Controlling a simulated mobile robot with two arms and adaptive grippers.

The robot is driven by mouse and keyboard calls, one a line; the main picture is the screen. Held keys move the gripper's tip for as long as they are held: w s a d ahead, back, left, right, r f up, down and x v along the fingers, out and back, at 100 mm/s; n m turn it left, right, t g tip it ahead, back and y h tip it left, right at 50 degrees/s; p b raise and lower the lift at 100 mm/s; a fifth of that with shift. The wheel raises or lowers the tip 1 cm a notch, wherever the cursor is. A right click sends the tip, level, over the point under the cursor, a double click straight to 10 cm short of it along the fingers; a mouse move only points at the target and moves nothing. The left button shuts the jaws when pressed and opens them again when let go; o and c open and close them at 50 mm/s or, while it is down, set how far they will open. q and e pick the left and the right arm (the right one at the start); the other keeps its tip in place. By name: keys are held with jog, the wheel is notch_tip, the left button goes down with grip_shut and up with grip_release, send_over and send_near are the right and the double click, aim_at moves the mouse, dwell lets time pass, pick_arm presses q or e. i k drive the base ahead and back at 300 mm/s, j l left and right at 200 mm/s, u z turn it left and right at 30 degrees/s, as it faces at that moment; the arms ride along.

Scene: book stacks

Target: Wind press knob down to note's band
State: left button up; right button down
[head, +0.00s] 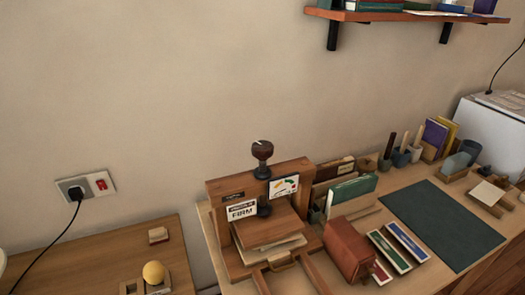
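The wooden press (213,190) stands on the desk near the middle of the head view. Its dark round knob (262,149) sits on top of a vertical screw, and a dark foot (264,208) shows under the crossbeam. A white note (241,210) on the press front reads "FIRM", with a smaller line above it. A small gauge card with coloured bands (284,187) is fixed on the right of the beam; its pointer is too small to read. A wooden board (268,227) and papers lie under the foot. Neither gripper is in view.
A red-brown box (347,249) and green and blue boxes stand right of the press. A dark green mat (442,221) lies clear farther right. A wall shelf (400,16) hangs above. A yellow ball (154,272) sits on the left table (95,262).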

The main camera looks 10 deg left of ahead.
aim_at(261, 150)
jog(key=k+l+u, duration=0.1)
jog(key=l, duration=0.25)
jog(key=k+l+u, duration=0.1)
jog(key=l, duration=0.2)
jog(key=k+l+u, duration=0.1)
jog(key=l, duration=0.2)
jog(key=k+l, duration=0.2)
jog(key=l+u, duration=0.05)
jog(key=l, duration=0.05)
